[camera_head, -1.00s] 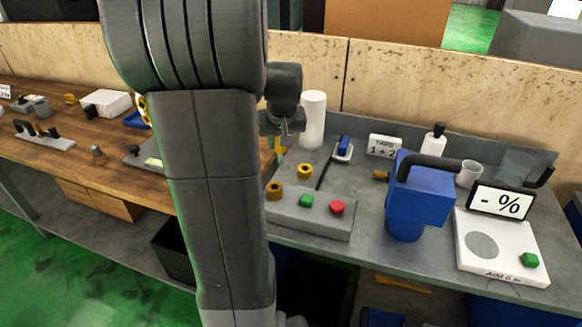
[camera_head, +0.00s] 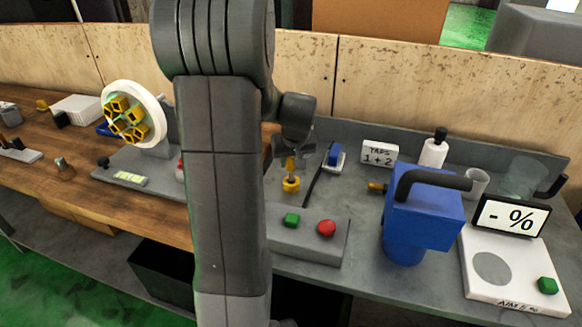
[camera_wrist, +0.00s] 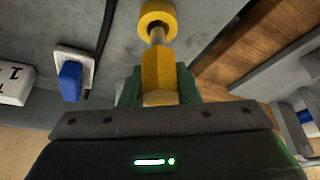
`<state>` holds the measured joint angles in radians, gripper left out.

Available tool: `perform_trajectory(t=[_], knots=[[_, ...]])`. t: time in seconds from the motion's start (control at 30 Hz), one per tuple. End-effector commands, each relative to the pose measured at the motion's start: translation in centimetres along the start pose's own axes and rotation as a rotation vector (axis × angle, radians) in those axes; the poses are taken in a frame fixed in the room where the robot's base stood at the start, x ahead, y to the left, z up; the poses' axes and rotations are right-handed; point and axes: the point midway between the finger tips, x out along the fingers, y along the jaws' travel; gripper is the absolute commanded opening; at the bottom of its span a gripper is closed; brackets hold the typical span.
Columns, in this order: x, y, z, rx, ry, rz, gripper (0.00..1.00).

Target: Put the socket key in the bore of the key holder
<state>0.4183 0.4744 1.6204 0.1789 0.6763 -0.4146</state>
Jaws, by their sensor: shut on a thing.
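The socket key (camera_head: 290,164) has a yellow body and a thin grey shaft pointing down. My gripper (camera_head: 289,155) is shut on its yellow body, which also shows between the green fingers in the wrist view (camera_wrist: 158,75). A round yellow collar with a dark bore, which looks like the key holder (camera_head: 290,185), stands on the grey bench directly under the key. The collar is at the top of the wrist view (camera_wrist: 158,18), and the shaft overlaps its near side. I cannot tell whether the tip is in the bore or only in front of it.
A control box (camera_head: 308,240) with green and red buttons stands in front of the collar. A blue-and-white switch (camera_head: 335,157) is close behind right. A blue jug-like machine (camera_head: 424,215) and a scale (camera_head: 512,270) are further right. My arm hides part of the bench.

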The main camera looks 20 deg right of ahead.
Motion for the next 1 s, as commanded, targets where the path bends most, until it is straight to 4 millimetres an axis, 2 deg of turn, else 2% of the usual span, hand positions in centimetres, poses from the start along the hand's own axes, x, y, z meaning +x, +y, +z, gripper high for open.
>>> perform_trajectory(t=[0.17, 0.53, 0.57, 0.67, 1.0], knots=[[2.3, 0.0, 1.0, 0.001, -0.003, -0.001, 0.04], [2.9, 0.0, 1.2, 0.000, 0.000, 0.000, 0.04], [2.8, 0.0, 1.2, 0.000, -0.001, 0.000, 0.33], [2.8, 0.0, 1.2, 0.000, -0.001, 0.000, 0.51], [2.5, 0.0, 1.1, 0.000, -0.001, 0.000, 0.51]])
